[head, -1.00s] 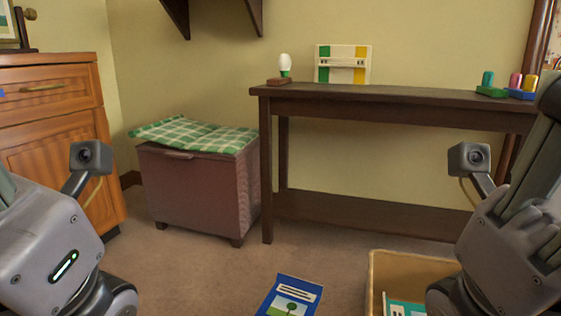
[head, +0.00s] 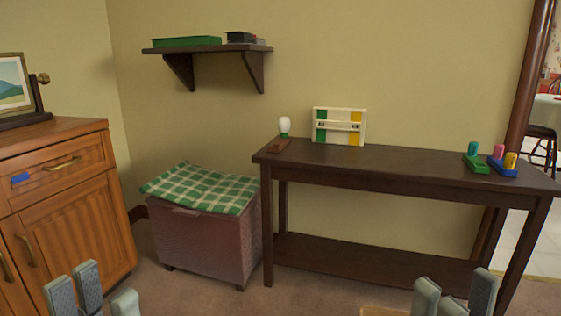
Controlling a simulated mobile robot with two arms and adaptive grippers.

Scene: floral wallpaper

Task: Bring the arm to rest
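Only the fingertips of my two grippers show, at the bottom edge of the head view. My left gripper (head: 104,284) is at the lower left, in front of the wooden cabinet (head: 78,225). Its grey fingers stand apart with nothing seen between them. My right gripper (head: 455,287) is at the lower right, in front of the dark console table (head: 400,165). Its fingers are also spread, with nothing seen between them. The rest of both arms is out of view.
A brown chest (head: 205,245) with a green checked cloth (head: 200,188) stands left of the table. A cardboard box's edge (head: 380,311) shows at the bottom. A wall shelf (head: 205,48) hangs above. A doorway opens at the far right.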

